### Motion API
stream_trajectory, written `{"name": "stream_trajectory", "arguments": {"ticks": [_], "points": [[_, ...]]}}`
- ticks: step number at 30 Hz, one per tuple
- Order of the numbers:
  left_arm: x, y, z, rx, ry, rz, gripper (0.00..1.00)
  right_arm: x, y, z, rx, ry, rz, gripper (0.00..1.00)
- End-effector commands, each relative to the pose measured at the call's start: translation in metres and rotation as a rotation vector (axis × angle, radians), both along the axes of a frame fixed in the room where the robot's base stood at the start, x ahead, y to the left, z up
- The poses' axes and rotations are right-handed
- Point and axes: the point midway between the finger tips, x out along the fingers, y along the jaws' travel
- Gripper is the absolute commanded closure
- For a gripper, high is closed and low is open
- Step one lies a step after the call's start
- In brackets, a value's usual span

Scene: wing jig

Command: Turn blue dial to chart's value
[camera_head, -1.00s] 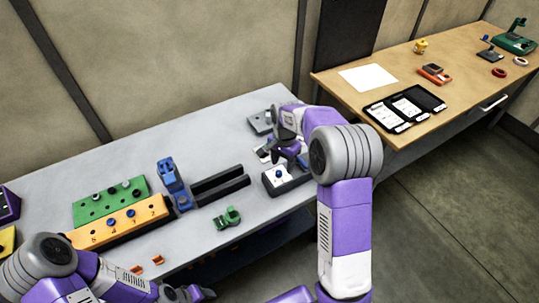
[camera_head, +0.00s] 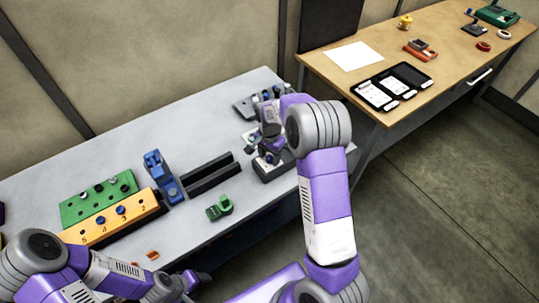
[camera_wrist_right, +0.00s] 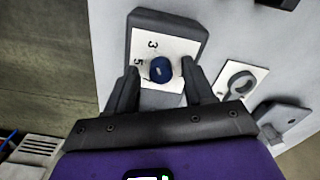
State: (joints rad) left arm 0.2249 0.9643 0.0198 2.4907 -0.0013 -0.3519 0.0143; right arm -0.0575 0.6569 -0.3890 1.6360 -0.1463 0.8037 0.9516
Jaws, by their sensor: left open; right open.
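In the right wrist view, the blue dial (camera_wrist_right: 160,70) with a pale mark sits on a white plate (camera_wrist_right: 182,48) on a dark box (camera_wrist_right: 140,17). The digits 3 and 5 show beside it; other markings are hidden or unclear. My right gripper (camera_wrist_right: 159,68) is open, with one finger on each side of the dial; I cannot tell whether they touch it. In the head view, my right gripper (camera_head: 266,153) is over the dark box (camera_head: 274,171) and partly hides the dial. My left gripper (camera_head: 188,284) is open and low at the table's front. No chart value is readable.
A blue clamp (camera_head: 160,172), dark rails (camera_head: 212,176), a green part (camera_head: 220,207), an orange numbered block (camera_head: 110,222) and a green block (camera_head: 95,197) lie left. The wooden table holds black trays (camera_head: 370,96) with cards and a white sheet (camera_head: 354,55).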

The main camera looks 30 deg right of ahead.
Motion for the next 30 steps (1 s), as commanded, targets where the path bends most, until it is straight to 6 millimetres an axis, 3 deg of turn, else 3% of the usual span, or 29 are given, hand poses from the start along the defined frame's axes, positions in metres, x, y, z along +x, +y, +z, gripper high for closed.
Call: {"name": "stream_trajectory", "arguments": {"ticks": [2,12,22,30], "points": [[0.0001,0.0001,0.0001,0.000,0.000,0.000,0.43,0.0000,0.0001,0.0001,0.000,0.000,0.000,0.47],[0.0001,0.0000,0.0000,0.000,0.000,0.000,0.43,0.0000,0.0000,0.0004,0.000,0.000,0.000,0.99],[0.0000,0.0000,0.0002,0.000,0.000,0.000,0.43,0.0000,-0.0001,0.0007,0.000,0.000,0.039,1.00],[0.0001,-0.0001,0.0009,0.000,0.000,0.000,0.43,0.0002,-0.0002,0.0010,0.000,-0.001,0.200,1.00]]}}
